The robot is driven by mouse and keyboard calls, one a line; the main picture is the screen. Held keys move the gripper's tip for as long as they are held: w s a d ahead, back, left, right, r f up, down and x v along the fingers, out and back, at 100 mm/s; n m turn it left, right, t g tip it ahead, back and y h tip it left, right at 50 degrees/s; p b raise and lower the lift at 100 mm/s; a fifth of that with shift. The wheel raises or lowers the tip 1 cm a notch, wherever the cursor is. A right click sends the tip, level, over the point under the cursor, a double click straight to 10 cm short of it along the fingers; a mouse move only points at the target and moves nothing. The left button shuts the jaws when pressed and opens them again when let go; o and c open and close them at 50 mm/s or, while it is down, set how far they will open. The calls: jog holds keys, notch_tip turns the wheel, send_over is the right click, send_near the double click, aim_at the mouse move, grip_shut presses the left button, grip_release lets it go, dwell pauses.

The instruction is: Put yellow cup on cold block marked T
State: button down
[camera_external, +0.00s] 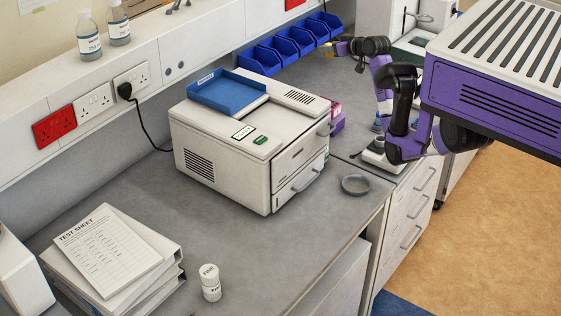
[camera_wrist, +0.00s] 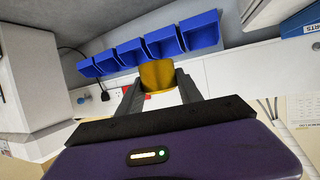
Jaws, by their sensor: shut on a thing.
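The yellow cup (camera_wrist: 157,75) is between the two fingers of my gripper (camera_wrist: 160,97) in the wrist view, and the gripper is shut on it. In the external view my gripper (camera_external: 343,48) is small and far off, at the back of the bench in front of the blue bins. Only a speck of yellow shows there. I cannot make out a cold block marked T in either view.
Blue bins (camera_external: 288,50) line the back wall and also show in the wrist view (camera_wrist: 166,42). A white machine (camera_external: 235,150) with a blue tray (camera_external: 227,91) stands on the grey bench. A grey dish (camera_external: 355,185) lies near the edge. The bench's front middle is clear.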

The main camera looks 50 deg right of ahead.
notch_tip(320, 180, down, 20)
jog(key=p, duration=0.3)
jog(key=shift+a+f, duration=0.1)
jog(key=shift+f, duration=0.05)
jog(key=shift+f, duration=0.15)
jog(key=c, duration=0.8)
grip_release()
jog(key=shift+r, duration=0.2)
jog(key=b+v, duration=0.1)
jog(key=v, duration=1.1)
jog(key=shift+b, duration=0.35)
